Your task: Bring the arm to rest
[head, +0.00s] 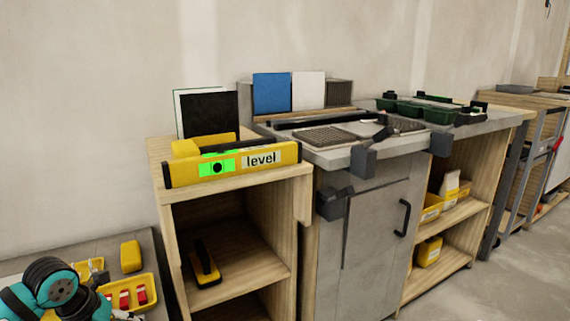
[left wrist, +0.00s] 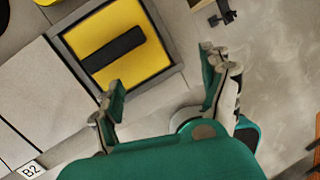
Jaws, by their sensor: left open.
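My left gripper (left wrist: 161,80) is open in the left wrist view, its two fingers spread wide with nothing between them. Past its left finger lies a yellow square piece (left wrist: 124,46) with a black bar across it, inside a dark grey square frame. The fingers do not appear to touch it. In the head view my left arm, teal and black, shows at the lower left corner; its fingers cannot be made out clearly there. My right gripper is in neither view.
A yellow level (head: 232,164) stands on a wooden shelf unit (head: 240,188). A yellow tray (head: 130,295) with red and white pieces lies beside my left arm. A grey workbench (head: 340,155) holds green trays (head: 430,109). Floor is clear at right.

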